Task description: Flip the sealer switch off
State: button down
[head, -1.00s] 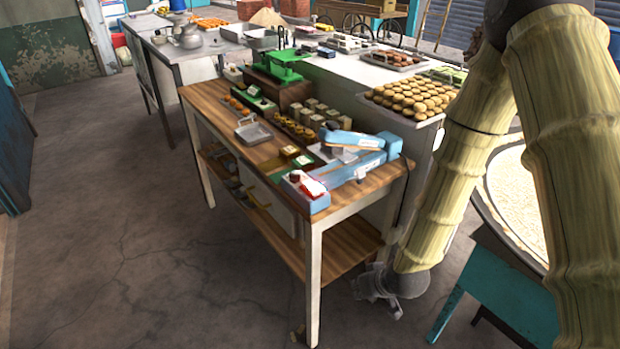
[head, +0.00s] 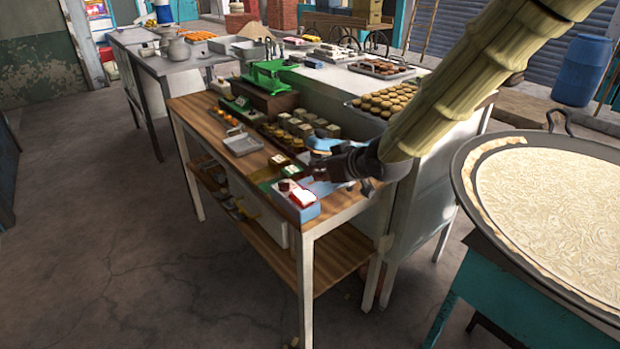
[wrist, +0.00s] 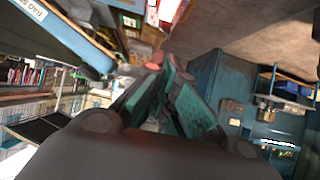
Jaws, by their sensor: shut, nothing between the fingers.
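The light blue sealer (head: 306,212) lies on the near end of the wooden table, and my gripper and forearm hide much of its body. A red and white switch (head: 301,197) shows on its near end; I cannot tell which way it is set. A dark red knob (head: 284,186) is beside it. My gripper (head: 312,186) is shut and empty, just above and behind the switch; I cannot tell whether it touches. In the wrist view the closed fingers (wrist: 168,85) point toward a red and white part (wrist: 168,9), and the blue sealer arm (wrist: 72,32) runs along the upper left.
A small metal tray (head: 243,142), a green scale (head: 273,75) and rows of small jars stand farther back on the wooden table. A tray of round biscuits (head: 385,102) is behind my gripper. A large round pan (head: 545,215) stands at right. The floor at left is clear.

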jog(key=p, duration=0.3)
send_over(299, 195)
jog(key=f, duration=0.5)
jog(key=shift+s+d+f, duration=0.1)
jog(key=shift+s+d, duration=0.2)
jog(key=shift+s, duration=0.1)
jog(key=shift+w+a+f, duration=0.1)
jog(key=shift+w+f, duration=0.05)
jog(key=shift+f, duration=0.45)
jog(key=shift+w+a+f, duration=0.1)
jog(key=shift+f, duration=0.5)
jog(key=shift+w+f+p, duration=0.15)
jog(key=shift+f+p, duration=0.3)
jog(key=shift+f, duration=0.35)
